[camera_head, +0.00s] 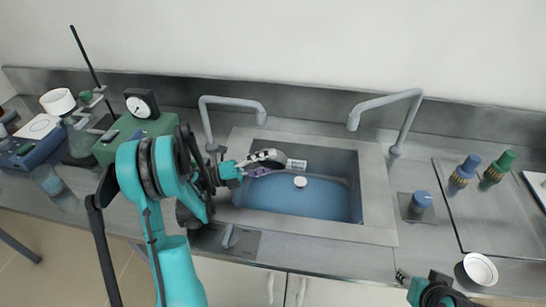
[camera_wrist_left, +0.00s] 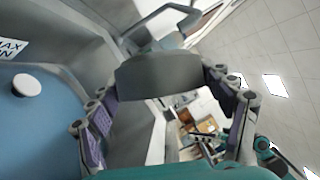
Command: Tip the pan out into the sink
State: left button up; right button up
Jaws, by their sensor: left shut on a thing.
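My left gripper (camera_head: 262,165) is over the left part of the sink (camera_head: 372,231), with its purple-padded fingers shut on the pan (camera_head: 268,156). The pan looks small and metallic, and is tilted on its side above the basin. In the left wrist view the grey pan (camera_wrist_left: 158,76) sits between the two fingers of the left gripper (camera_wrist_left: 165,118); its inside and any contents are hidden.
Two grey taps (camera_head: 232,101) (camera_head: 385,103) stand behind the sink. A green balance with a dial (camera_head: 140,104) stands left. Blue and green bottles (camera_head: 466,170) (camera_head: 498,165) stand right, and a white dish (camera_head: 480,268) lies near the front right edge.

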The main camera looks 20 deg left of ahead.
dwell(0.5)
pick_arm(q)
jog(key=n+y+p, duration=0.1)
jog(key=n, duration=0.1)
jog(key=n+g+y+p, duration=0.1)
jog(key=n+p, duration=0.1)
jog(key=n, duration=0.1)
jog(key=r+n+g+y+p, duration=0.1)
jog(key=n+p, duration=0.1)
jog(key=shift+r, duration=0.1)
dwell(0.4)
jog(key=shift+w+r+n+g+y+p, duration=0.1)
jog(key=shift+r+n+g+y+p, duration=0.1)
jog(key=shift+n+g+p, duration=0.65)
jog(key=shift+w+r+n+g+y+p, duration=0.1)
jog(key=shift+n+g+y+p, duration=0.1)
jog(key=shift+n+g+p, duration=0.65)
jog(key=shift+w+r+n+g+y+p, duration=0.15)
jog(key=shift+n+g+p, duration=0.3)
jog(key=shift+n, duration=0.75)
